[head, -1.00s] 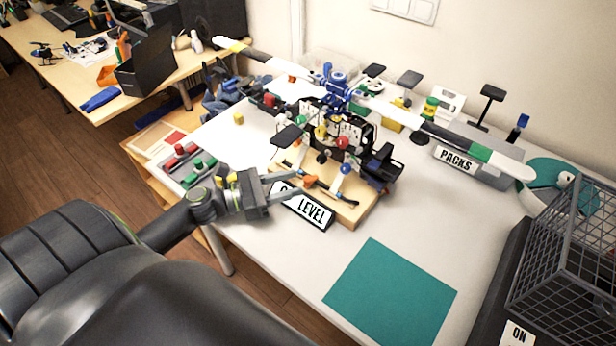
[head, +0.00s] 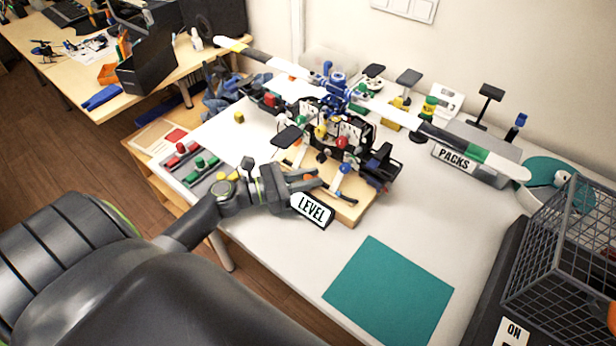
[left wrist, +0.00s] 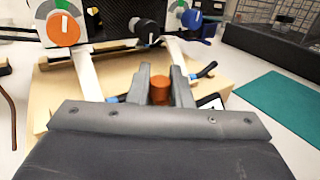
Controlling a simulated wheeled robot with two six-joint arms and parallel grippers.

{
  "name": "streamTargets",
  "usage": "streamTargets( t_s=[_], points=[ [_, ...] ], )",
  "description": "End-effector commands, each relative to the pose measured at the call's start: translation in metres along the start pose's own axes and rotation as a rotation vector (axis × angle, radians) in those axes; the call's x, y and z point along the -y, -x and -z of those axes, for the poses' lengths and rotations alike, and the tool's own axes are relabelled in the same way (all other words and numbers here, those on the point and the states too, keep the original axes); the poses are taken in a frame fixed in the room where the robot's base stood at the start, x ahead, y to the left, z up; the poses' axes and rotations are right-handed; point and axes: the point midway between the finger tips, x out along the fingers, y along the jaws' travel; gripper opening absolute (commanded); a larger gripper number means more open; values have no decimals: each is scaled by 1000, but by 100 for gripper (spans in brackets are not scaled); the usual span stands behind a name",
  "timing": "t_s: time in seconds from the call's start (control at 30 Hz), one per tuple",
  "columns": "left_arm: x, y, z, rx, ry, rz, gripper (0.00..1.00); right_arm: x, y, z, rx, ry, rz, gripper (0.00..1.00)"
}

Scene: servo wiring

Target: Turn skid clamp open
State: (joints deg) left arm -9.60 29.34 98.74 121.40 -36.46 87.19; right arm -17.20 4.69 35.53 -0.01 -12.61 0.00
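The skid clamp's orange knob (left wrist: 160,90) is at the front of a wooden stand (head: 347,212) under a model helicopter (head: 335,130). A dark lever with a blue end (left wrist: 205,72) shows beside the knob in the left wrist view. My left gripper (head: 318,177) reaches in from the left at the stand's front edge, low over it. In the left wrist view its two fingers (left wrist: 161,80) lie either side of the knob. Whether they touch it I cannot tell. In the head view the fingers largely hide the clamp.
A LEVEL sign (head: 312,208) stands just in front of the stand, close under my left gripper. A tray with red and green parts (head: 196,163) is left. A green mat (head: 390,292) and bare tabletop lie right. A wire basket (head: 565,260) stands at far right.

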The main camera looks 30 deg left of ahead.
Motion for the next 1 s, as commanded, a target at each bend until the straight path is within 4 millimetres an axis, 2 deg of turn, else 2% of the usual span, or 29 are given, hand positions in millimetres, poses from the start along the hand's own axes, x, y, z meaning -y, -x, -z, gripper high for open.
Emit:
streamTargets(
  t_s=[0.27, 0.47, 0.73, 1.0],
  points=[
    [0, 0, -1, 0, 0, -11, 0, 1, 2, 0, 1, -1, 2, 36],
    [1, 0, -2, 2, 2, -79, 0, 2, 11, 1, 1, -2, 4, 36],
    [2, 0, -2, 2, 6, -283, 0, 1, 28, 2, 1, -2, 4, 36],
    [1, -1, -1, 3, 5, -540, 0, 0, 32, 3, 1, -2, 4, 36]
  ],
)
